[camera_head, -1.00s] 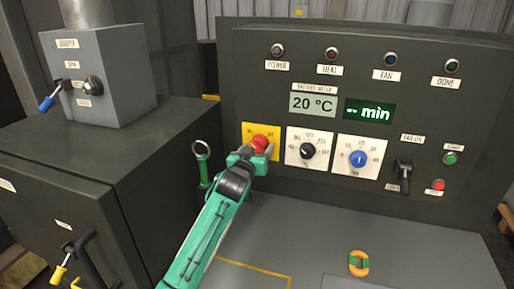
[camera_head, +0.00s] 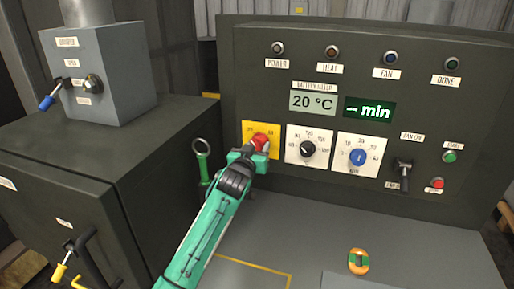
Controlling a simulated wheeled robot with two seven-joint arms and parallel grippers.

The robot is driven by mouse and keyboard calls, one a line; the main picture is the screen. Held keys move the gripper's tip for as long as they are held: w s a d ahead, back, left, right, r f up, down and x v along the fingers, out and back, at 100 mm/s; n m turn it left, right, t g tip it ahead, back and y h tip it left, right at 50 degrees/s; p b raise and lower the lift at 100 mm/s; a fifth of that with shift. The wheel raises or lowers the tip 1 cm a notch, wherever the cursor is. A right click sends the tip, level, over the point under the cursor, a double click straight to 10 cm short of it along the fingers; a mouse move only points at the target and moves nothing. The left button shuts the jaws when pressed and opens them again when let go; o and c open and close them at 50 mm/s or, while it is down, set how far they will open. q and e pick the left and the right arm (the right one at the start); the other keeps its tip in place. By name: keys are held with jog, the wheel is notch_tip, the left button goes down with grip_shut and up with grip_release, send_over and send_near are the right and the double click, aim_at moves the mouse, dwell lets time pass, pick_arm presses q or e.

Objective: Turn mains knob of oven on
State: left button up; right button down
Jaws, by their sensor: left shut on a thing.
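The mains knob (camera_head: 260,141) is red and sits on a yellow plate (camera_head: 249,129) at the left of the dark oven control panel (camera_head: 240,60). My left gripper (camera_head: 259,151) is at the knob, shut on it from below and in front. The gripper hides the lower part of the knob and of the plate, so I cannot read the knob's pointer. The power lamp (camera_head: 277,48) above looks unlit. The right gripper is not in view.
Beside the yellow plate are a black knob (camera_head: 307,149) and a blue knob (camera_head: 358,157). A black lever (camera_head: 402,172), a green button (camera_head: 449,157) and a red button (camera_head: 437,183) are at the right. An orange-green ring (camera_head: 358,262) lies on the grey surface.

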pick_arm(q)
jog(key=m+p, duration=0.1)
jog(key=m, duration=0.3)
jog(key=shift+a, duration=0.1)
jog(key=m+p, duration=0.1)
jog(key=m, duration=0.3)
jog(key=shift+r+m, duration=0.1)
jog(key=shift+m, duration=0.2)
jog(key=m+p, duration=0.1)
jog(key=m, duration=0.4)
jog(key=shift+w+a+p, duration=0.1)
jog(key=shift+p, duration=0.25)
jog(key=shift+m+p, duration=0.5)
jog(key=shift+m, duration=1.3)
jog(key=o, duration=1)
jog(key=shift+c, duration=0.2)
